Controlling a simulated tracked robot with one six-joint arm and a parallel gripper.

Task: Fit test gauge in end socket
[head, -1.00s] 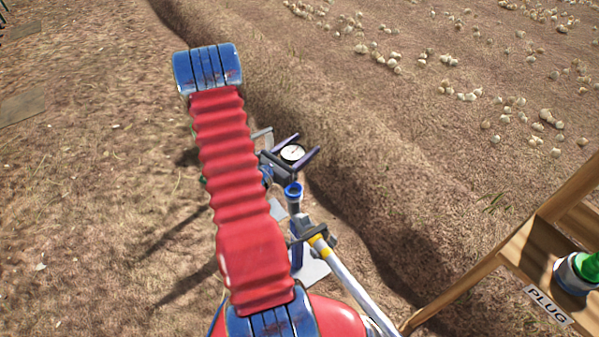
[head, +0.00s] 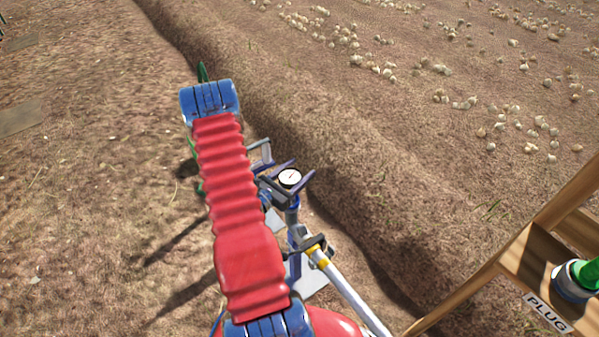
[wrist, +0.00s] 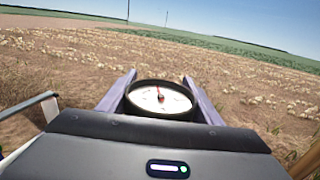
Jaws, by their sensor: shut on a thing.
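The test gauge (head: 290,177) has a round white dial with a dark rim. It is between the fingers of my gripper (head: 289,180), which is shut on it. In the wrist view the gauge (wrist: 160,98) sits upright, face up, between the two purple fingers. In the head view the gauge is directly over the end socket (head: 292,212), a blue-topped upright pipe end. The gauge and fingers cover the socket's mouth, so I cannot tell whether the gauge's stem is inside it.
A silver pipe (head: 345,292) with a yellow band runs from the socket's stand to the lower right. A wooden stand (head: 535,255) with a PLUG label (head: 547,312) and a green-topped plug (head: 581,274) is at right. A soil ridge with onions lies beyond.

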